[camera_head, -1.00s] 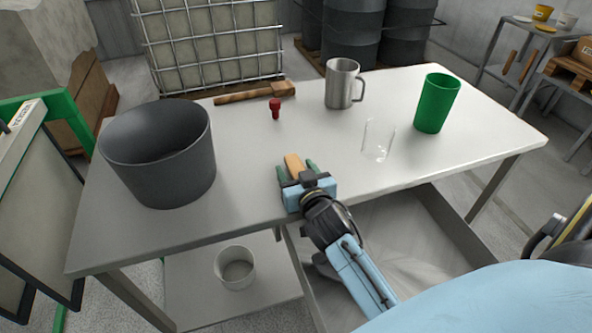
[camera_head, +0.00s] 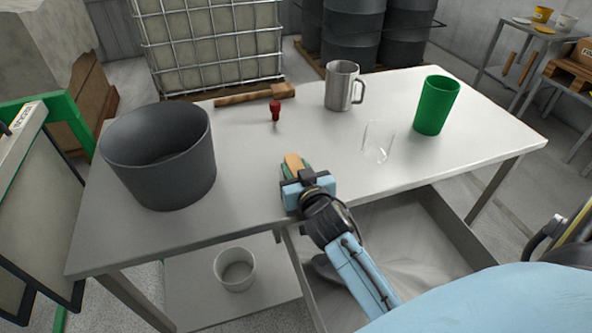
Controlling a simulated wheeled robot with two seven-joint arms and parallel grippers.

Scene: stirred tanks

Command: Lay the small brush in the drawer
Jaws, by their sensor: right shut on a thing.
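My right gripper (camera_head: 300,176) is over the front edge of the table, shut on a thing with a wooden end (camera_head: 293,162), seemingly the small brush. Most of it is hidden by the jaws. The open drawer (camera_head: 440,222) extends below the table's front edge, to the right of and below my right gripper. Its inside looks grey and empty where I can see it; my arm covers part of it. My left gripper is not in view.
On the table (camera_head: 240,170) stand a dark grey bucket (camera_head: 165,175), a steel mug (camera_head: 340,88), a clear glass (camera_head: 377,143) and a green cup (camera_head: 436,106). A red stopper-like thing (camera_head: 275,110) and a wooden-handled tool (camera_head: 250,95) lie behind. A white pot (camera_head: 235,272) stands on the lower shelf.

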